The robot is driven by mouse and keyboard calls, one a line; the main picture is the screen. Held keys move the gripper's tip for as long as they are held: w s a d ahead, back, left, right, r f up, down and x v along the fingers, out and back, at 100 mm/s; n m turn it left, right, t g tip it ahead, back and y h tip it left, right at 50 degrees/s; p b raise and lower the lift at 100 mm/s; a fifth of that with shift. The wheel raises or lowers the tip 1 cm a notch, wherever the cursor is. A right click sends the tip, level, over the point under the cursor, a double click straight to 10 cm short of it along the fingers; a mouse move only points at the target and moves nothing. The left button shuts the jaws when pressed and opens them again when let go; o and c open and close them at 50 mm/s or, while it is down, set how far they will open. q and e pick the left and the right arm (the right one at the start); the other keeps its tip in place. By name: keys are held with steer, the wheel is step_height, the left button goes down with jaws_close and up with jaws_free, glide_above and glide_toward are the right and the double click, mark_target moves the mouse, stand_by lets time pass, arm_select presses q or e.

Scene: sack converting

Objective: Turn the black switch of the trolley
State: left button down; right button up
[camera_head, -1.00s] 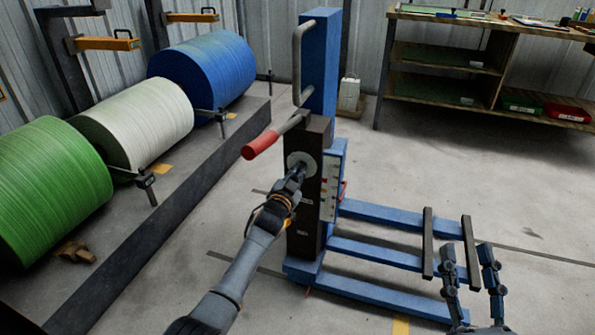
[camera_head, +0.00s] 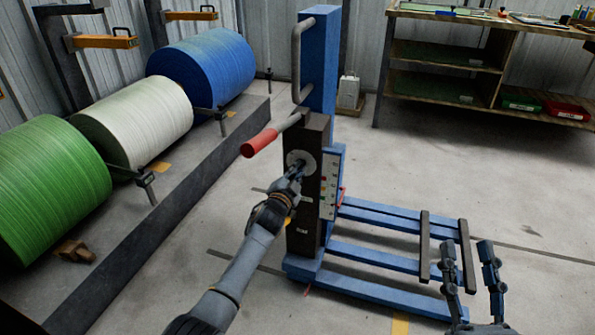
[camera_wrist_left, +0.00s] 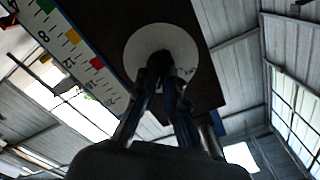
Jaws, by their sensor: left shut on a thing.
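The blue trolley (camera_head: 319,60) stands upright in the middle of the head view, with a dark panel (camera_head: 305,225) on its column. A round pale dial plate (camera_head: 293,157) sits on the panel and also shows in the left wrist view (camera_wrist_left: 183,42). My left gripper (camera_head: 295,172) is at the dial's centre, its fingers (camera_wrist_left: 162,75) closed on the black switch (camera_wrist_left: 155,60). The switch is mostly hidden by the fingers. My right gripper (camera_head: 470,268) is at the lower right, its two fingers apart and empty, over the trolley's forks.
A red-handled lever (camera_head: 260,143) juts left from the column above the dial. A coloured scale (camera_head: 330,185) is on the column's right side. Green, white and blue rolls (camera_head: 202,70) lie at left. A wooden shelf (camera_head: 450,95) stands at back right.

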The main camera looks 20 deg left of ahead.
arm_select(q)
steer(key=shift+f, duration=0.1)
steer(key=c, duration=1.4)
jaws_free()
steer(key=shift+c, duration=0.2)
steer(key=shift+s, duration=0.1)
steer(key=s, duration=1.2)
steer(key=shift+a, duration=0.2)
